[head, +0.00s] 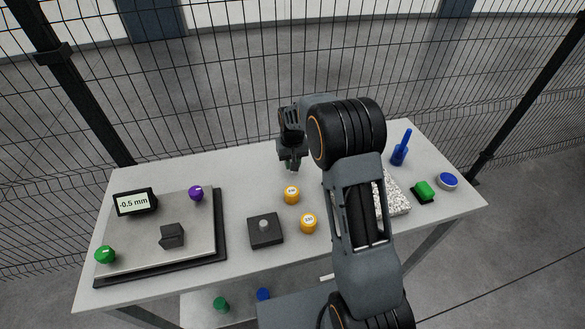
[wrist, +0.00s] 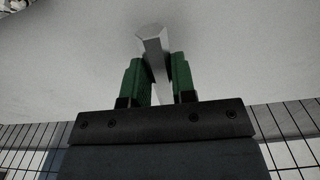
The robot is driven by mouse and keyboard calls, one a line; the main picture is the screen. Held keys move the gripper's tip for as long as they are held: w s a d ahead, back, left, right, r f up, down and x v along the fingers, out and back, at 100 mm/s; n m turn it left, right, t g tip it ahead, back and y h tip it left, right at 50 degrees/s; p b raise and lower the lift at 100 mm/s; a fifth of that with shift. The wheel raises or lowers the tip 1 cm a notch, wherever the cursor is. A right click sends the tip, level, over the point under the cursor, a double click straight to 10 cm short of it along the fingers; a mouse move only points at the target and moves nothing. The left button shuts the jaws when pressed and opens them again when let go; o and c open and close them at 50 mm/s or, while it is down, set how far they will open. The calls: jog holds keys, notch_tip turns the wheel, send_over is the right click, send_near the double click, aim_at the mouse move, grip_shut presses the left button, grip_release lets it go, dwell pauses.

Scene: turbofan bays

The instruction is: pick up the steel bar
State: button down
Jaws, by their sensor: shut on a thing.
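The steel bar (wrist: 154,47) is a grey, many-sided bar in the wrist view. It stands between the two green fingers of my gripper (wrist: 158,80), which is shut on it. The bar's end sticks out past the fingertips. In the head view my gripper (head: 292,163) is over the back middle of the grey table (head: 245,170). The bar itself cannot be made out there. I cannot tell whether the bar touches the table.
A plate with a "-0.5 mm" display (head: 134,202) stands at the left. Two orange-topped pieces (head: 291,195) and a dark block (head: 265,231) are in front of my gripper. A mesh fence stands behind.

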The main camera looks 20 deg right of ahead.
jog(key=s+a+r+b, duration=0.3)
jog(key=s+a+r, duration=0.5)
jog(key=s+r, duration=0.1)
jog(key=shift+s+a+r, duration=0.2)
jog(key=shift+s+a, duration=0.15)
jog(key=shift+s, duration=0.5)
